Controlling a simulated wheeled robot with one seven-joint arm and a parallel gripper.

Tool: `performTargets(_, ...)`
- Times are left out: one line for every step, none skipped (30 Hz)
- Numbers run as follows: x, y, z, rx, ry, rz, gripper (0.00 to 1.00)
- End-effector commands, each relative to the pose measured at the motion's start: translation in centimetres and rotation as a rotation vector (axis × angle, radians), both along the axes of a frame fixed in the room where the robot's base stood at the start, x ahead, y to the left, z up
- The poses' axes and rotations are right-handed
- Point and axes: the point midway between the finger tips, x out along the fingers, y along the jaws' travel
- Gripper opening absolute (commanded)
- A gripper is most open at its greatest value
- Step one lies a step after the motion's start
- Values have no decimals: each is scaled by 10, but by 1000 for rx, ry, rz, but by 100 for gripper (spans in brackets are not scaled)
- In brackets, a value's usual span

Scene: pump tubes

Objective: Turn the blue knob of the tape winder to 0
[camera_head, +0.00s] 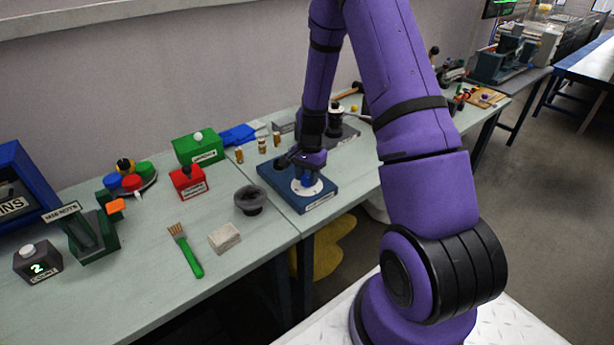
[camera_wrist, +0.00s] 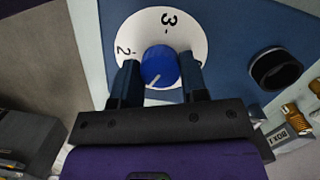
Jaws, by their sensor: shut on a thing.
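The tape winder is a flat blue box (camera_head: 322,201) near the table's front edge; its top also fills much of the wrist view (camera_wrist: 235,25). A white round dial (camera_wrist: 140,30) on it shows the numbers 2 and 3. The blue knob (camera_wrist: 160,66) stands at the dial's middle, and its white line points down and to the left in the wrist view. My gripper (camera_head: 308,174) is over the dial, its two dark fingers shut on the knob from either side. The 0 mark is not visible, and my gripper hides the dial's near part.
A black ring-shaped part (camera_wrist: 275,69) stands on the box beside the dial. A dark grey bowl (camera_head: 250,200), a red box (camera_head: 188,183) and a green box (camera_head: 199,150) are to the left. Small brass pieces (camera_head: 262,145) stand behind.

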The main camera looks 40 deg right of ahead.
Motion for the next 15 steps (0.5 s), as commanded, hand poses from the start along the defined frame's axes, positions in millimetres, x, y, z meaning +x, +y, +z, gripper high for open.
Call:
performTargets(0,0,0,0,-1,-1,11)
performTargets(0,0,0,0,-1,-2,11)
performTargets(0,0,0,0,-1,-2,11)
performTargets(0,0,0,0,-1,-1,11)
performTargets(0,0,0,0,-1,6,11)
performTargets(1,0,0,-1,-1,30,11)
performTargets(1,0,0,0,-1,61,11)
performTargets(1,0,0,-1,-1,99,11)
performTargets(1,0,0,0,-2,151,11)
performTargets(1,0,0,0,-2,190,11)
performTargets(1,0,0,0,-2,222,11)
performTargets(1,0,0,-1,-1,259,11)
performTargets(1,0,0,-1,-1,278,11)
performTargets(1,0,0,-1,-1,290,11)
performTargets(1,0,0,-1,-1,298,11)
